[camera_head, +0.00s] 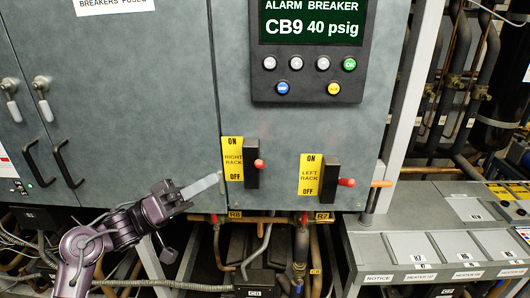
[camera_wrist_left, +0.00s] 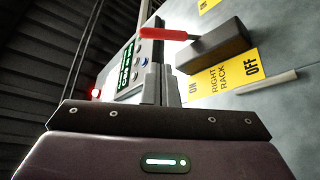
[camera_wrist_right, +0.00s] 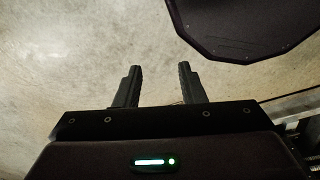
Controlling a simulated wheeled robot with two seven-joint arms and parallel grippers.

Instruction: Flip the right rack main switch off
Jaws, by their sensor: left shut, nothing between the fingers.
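The right rack switch (camera_head: 251,166) is a black block with a red-tipped lever (camera_head: 259,163), beside a yellow RIGHT RACK label (camera_head: 232,158) with ON at the top and OFF at the bottom. I cannot tell its lever's exact setting. My left gripper (camera_head: 217,179) is shut and empty, left of and a little below the switch in the head view. In the left wrist view, the closed fingertips (camera_wrist_left: 160,75) are below the red lever (camera_wrist_left: 165,33), apparently apart from it. My right gripper (camera_wrist_right: 157,70) is open and empty over the floor; it is outside the head view.
The left rack switch (camera_head: 330,177), with its own red lever and yellow label, is to the right. An alarm display (camera_head: 312,30) reading CB9 40 psig is above. Pipes and valves (camera_head: 300,245) run below the panel. A grey bench (camera_head: 390,245) is at the right.

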